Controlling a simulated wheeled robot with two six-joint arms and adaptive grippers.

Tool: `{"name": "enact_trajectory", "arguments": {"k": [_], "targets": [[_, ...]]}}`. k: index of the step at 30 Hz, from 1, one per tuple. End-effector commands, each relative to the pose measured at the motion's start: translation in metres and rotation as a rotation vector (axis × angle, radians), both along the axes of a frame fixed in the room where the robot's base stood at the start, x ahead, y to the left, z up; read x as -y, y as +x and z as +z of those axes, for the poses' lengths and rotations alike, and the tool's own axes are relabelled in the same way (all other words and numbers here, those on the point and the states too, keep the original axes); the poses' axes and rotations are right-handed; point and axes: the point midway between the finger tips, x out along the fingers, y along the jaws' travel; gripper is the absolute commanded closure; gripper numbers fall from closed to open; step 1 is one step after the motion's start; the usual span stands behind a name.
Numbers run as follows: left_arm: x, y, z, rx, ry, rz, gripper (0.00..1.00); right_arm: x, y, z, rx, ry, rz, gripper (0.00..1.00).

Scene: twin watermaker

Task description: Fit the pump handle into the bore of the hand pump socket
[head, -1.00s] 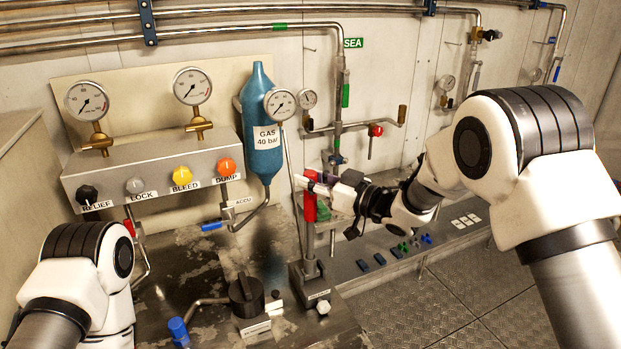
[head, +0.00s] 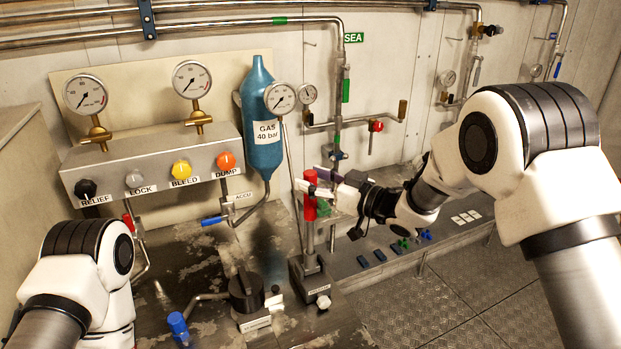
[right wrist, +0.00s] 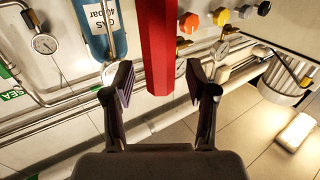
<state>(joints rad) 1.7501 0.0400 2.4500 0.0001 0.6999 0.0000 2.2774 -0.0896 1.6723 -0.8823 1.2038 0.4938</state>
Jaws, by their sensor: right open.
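The pump handle (head: 310,207) has a red grip on a thin metal rod and stands upright. Its rod runs down to the dark hand pump socket block (head: 312,284) on the bench; how deep it sits in the bore I cannot tell. My right gripper (head: 314,188) is open at the top of the red grip, with its fingers around it. In the right wrist view the red grip (right wrist: 157,50) stands between the two open fingers (right wrist: 156,85), with a gap on both sides. My left arm shows at lower left, but its gripper is out of view.
A black knob (head: 246,292) and a blue cap (head: 177,323) are on the bench left of the socket. A blue gas bottle (head: 262,110) and a valve panel (head: 150,165) stand behind.

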Motion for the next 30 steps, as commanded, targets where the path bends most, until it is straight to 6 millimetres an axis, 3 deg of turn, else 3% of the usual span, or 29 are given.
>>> {"name": "enact_trajectory", "arguments": {"k": [13,30], "targets": [[0.000,0.000,0.000,0.000,0.000,0.000,0.57,0.078,-0.064,0.002,0.000,0.004,-0.004,0.43],[0.000,0.000,0.000,0.000,0.000,0.000,0.57,0.085,-0.072,0.001,0.001,0.002,0.000,0.43]]}}
